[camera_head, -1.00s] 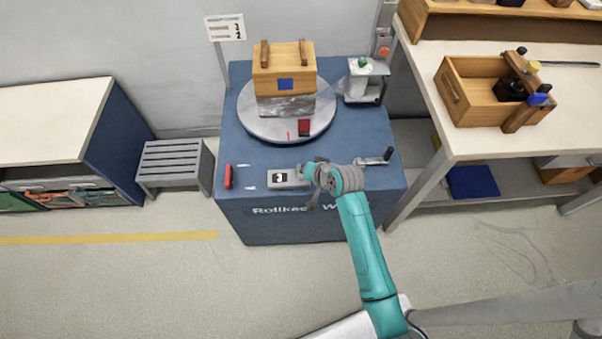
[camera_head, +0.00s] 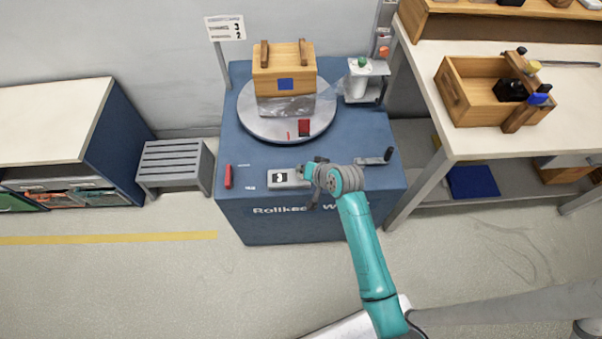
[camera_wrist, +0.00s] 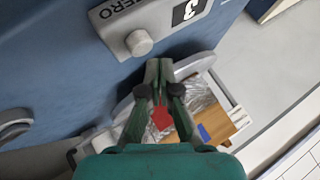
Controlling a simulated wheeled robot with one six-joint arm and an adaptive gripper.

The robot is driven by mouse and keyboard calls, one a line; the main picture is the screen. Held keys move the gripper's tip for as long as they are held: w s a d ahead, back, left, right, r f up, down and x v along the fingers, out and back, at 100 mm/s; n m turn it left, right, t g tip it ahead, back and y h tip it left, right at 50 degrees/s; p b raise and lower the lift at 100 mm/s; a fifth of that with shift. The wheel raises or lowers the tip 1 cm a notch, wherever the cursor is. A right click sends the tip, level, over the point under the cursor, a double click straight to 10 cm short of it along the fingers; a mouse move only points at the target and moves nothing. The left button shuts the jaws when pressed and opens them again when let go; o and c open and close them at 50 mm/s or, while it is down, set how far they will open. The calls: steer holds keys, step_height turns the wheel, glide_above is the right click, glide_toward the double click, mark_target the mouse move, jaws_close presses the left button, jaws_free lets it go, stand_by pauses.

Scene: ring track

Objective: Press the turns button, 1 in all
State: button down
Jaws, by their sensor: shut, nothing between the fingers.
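In the wrist view, a grey counter box (camera_wrist: 160,18) is fixed on the blue machine. It bears the printed word "ZERO", a dark window showing a 3 and a round pale button (camera_wrist: 139,43) on its near side. No lettering reading "turns" is legible. My gripper (camera_wrist: 158,68) is shut and empty, its fingertips just below and to the right of that button in the picture. I cannot tell whether they touch it.
The blue machine (camera_head: 255,130) carries a round turntable (camera_head: 257,125) with a wrapped wooden box (camera_head: 283,78) on it. A red handle (camera_head: 228,177) is left of the counter box, a crank (camera_head: 374,157) right. A sign (camera_head: 226,28) shows 3 and 2.

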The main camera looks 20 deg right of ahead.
steer(key=shift+f, duration=0.15)
steer(key=shift+f, duration=0.25)
steer(key=shift+f, duration=0.55)
stand_by(0.7)
steer(key=shift+r, duration=1)
steer(key=shift+r, duration=2.5)
